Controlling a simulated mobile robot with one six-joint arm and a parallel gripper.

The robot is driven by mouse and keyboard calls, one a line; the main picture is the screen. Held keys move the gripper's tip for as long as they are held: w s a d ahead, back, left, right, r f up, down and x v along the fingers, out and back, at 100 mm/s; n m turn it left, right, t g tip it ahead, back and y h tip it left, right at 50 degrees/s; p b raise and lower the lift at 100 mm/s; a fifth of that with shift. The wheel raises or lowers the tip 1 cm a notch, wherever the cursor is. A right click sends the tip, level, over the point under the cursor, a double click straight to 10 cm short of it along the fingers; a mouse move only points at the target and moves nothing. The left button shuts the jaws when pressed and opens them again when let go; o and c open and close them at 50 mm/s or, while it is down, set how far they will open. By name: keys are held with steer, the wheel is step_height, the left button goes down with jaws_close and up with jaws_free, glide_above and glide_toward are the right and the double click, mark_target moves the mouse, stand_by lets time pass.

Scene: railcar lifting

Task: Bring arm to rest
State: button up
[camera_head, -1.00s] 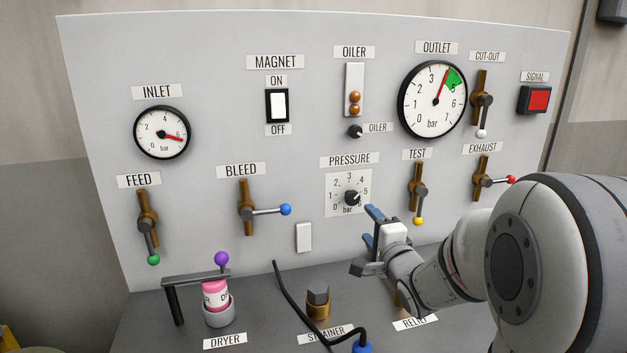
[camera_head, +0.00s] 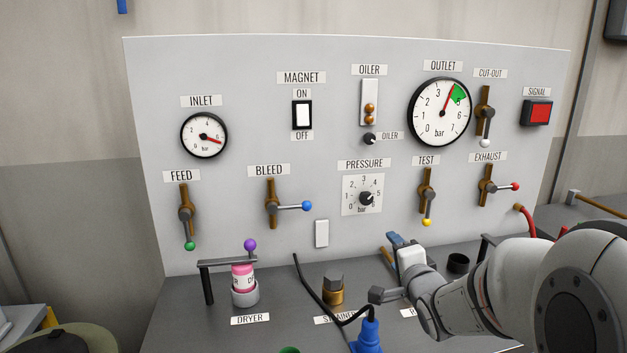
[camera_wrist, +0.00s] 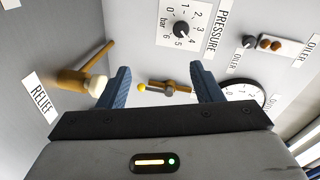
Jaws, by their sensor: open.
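My gripper (camera_head: 388,265) is at the lower right of the head view, in front of the panel (camera_head: 240,70) and above the bench shelf. Its blue fingers are apart with nothing between them. In the wrist view my gripper (camera_wrist: 160,85) also shows open. The yellow-tipped TEST handle (camera_wrist: 165,88) appears beyond the fingers in that view, apart from them. The PRESSURE knob (camera_head: 366,198) is on the panel to the upper left of my gripper. The arm covers part of the shelf and the RELIEF label in the head view.
The shelf holds the dryer (camera_head: 243,285), the brass strainer (camera_head: 333,290), a black cable and a blue plug (camera_head: 367,335). The red-tipped EXHAUST handle (camera_head: 500,187) is above the arm. The relief fitting (camera_wrist: 85,82) shows beside the left finger in the wrist view.

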steer(key=s+a+f+n+g, duration=0.1)
steer(key=s+n+g, duration=0.3)
steer(key=s, duration=0.5)
steer(key=s+f+n+g+h, duration=0.1)
steer(key=s+f+n+g, duration=0.3)
steer(key=s, duration=0.5)
steer(key=s+a+f+n+g, duration=0.1)
steer(key=s+f+n+g, duration=0.1)
steer(key=s+n+g, duration=0.3)
steer(key=s+n, duration=0.1)
steer(key=s, duration=0.3)
steer(key=shift+a+f+g+h, duration=0.3)
steer(key=shift+a+f, duration=0.05)
